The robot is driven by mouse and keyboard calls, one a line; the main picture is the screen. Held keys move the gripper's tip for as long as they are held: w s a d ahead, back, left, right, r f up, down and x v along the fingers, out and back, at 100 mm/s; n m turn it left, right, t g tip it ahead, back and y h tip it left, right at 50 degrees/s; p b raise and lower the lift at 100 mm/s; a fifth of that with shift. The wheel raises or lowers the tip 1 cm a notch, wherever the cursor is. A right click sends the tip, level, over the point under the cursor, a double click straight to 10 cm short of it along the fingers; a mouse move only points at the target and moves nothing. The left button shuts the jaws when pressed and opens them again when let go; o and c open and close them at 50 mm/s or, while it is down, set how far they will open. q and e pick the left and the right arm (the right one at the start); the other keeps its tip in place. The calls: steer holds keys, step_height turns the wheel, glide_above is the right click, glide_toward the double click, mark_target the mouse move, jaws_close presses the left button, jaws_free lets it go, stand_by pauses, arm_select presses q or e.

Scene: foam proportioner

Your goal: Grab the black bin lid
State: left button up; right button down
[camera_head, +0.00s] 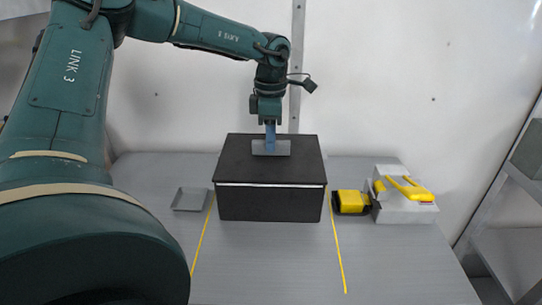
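The black bin (270,205) stands on the grey table, with its flat black lid (235,165) on top. A light line runs along the front edge between lid and bin. A small grey plate-like piece (284,148), perhaps the lid's handle, shows at the middle of the lid. My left gripper (270,140) points straight down over that piece, its blue fingers reaching down to it. The fingers line up one behind the other, so I cannot tell whether they are closed on it. My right gripper is out of view.
A small grey tray (190,200) lies left of the bin. A yellow and black device (352,202) and a grey block with a yellow tool (405,206) stand to the right. Yellow lines (339,255) mark the table (270,265). The table front is clear.

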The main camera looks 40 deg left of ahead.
arm_select(q)
jaws_close()
steer(key=shift+r, duration=0.1)
stand_by(0.3)
